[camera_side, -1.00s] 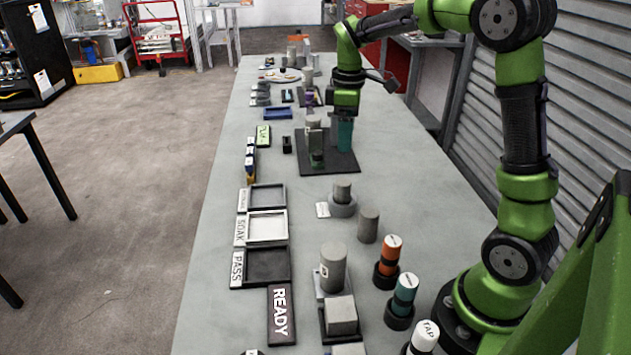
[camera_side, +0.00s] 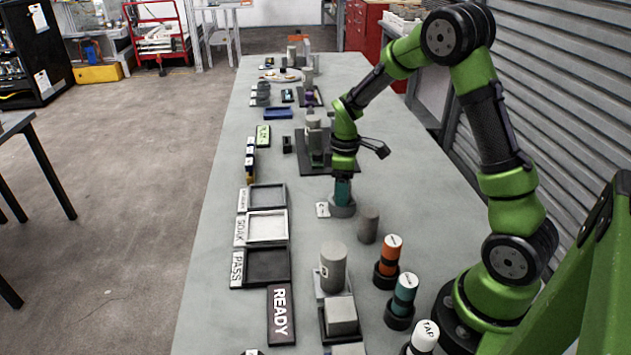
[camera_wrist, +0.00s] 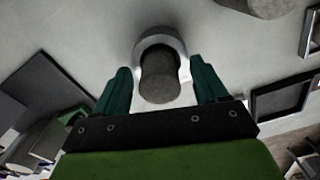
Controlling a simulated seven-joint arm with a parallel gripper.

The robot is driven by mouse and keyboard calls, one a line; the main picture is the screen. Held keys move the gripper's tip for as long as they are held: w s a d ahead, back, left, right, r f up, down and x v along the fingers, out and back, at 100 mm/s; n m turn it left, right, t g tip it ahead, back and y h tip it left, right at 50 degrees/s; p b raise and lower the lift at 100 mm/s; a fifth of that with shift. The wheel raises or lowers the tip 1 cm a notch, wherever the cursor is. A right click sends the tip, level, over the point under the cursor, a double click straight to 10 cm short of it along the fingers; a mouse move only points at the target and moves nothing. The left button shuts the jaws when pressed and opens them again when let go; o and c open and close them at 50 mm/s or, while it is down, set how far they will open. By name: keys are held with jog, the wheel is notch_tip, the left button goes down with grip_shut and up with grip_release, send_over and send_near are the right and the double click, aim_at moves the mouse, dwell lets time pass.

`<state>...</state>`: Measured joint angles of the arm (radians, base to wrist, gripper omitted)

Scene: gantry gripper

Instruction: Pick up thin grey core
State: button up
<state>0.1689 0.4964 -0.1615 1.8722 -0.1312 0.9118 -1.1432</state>
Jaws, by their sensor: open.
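The thin grey core (camera_wrist: 160,78) stands upright in a pale round holder (camera_wrist: 158,38), between my two teal fingers in the wrist view. A gap shows on each side of it. My gripper (camera_wrist: 160,88) is open and points down over the holder. In the side view my gripper (camera_side: 342,190) is at the holder (camera_side: 342,208), and its fingers hide the core there. I cannot tell how far down the core the fingertips reach.
A wider grey cylinder (camera_side: 368,225) stands close by on the near side. Label-fronted trays (camera_side: 267,227) lie to the left. A dark plate (camera_side: 312,165) with a fixture is behind. Orange (camera_side: 389,255) and teal (camera_side: 404,295) tools stand in holders nearer.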

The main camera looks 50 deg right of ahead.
jog(key=shift+f, duration=0.4)
jog(key=shift+c, duration=0.4)
grip_shut()
jog(key=shift+r, duration=0.1)
